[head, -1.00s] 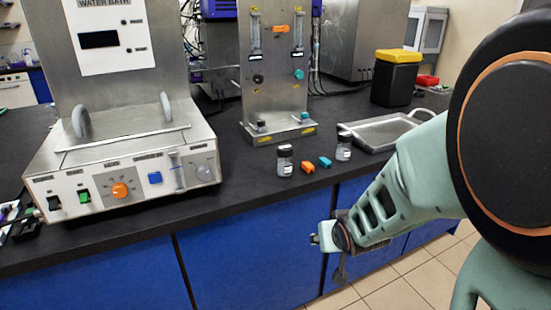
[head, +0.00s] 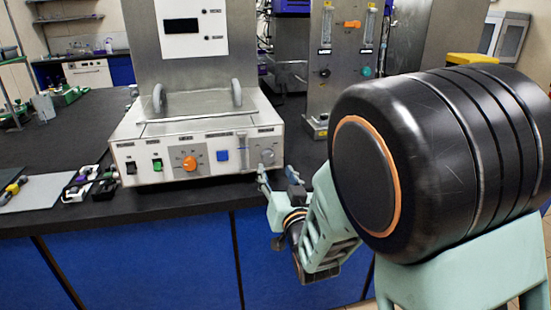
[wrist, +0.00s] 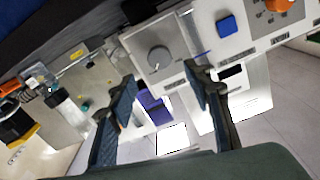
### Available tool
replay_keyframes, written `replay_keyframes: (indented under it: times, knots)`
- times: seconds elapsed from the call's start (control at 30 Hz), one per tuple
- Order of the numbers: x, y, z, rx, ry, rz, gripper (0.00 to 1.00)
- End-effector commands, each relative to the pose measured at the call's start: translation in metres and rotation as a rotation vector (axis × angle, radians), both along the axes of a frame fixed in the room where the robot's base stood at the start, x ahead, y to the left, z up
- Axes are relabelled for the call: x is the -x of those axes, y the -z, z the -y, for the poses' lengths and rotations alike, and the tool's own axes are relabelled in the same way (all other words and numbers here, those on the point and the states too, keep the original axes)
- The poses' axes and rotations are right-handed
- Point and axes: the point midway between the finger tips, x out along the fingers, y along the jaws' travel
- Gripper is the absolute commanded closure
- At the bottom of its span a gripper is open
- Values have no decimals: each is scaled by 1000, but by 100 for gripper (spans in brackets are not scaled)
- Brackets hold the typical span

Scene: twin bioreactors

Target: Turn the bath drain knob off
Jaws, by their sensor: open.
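The water bath unit (head: 200,105) stands on the black bench with its sloped control panel facing me. A round grey knob (head: 267,156) is at the panel's right end, and an orange knob (head: 189,163) is left of centre. Their labels are too small to read, so I cannot tell which is named drain. My gripper (head: 278,178) is open and empty, just in front of and below the grey knob. In the wrist view the grey knob (wrist: 158,57) shows beyond and between my open fingers (wrist: 160,78), apart from them. Its setting is unclear.
A blue switch (head: 222,155) and a clear gauge tube sit left of the grey knob. A steel panel with flow tubes (head: 345,55) stands behind to the right. Small tools and a grey mat (head: 35,193) lie on the bench at left.

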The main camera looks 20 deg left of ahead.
Motion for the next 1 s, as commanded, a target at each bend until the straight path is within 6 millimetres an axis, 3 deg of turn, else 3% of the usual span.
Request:
replay_keyframes:
  times: [0.4,0.87,1.0]
  knots:
    - [-58,1,-35,3,0,-1,54]
    - [-69,0,-42,2,0,-1,54]
    - [-69,0,-42,2,0,-1,66]
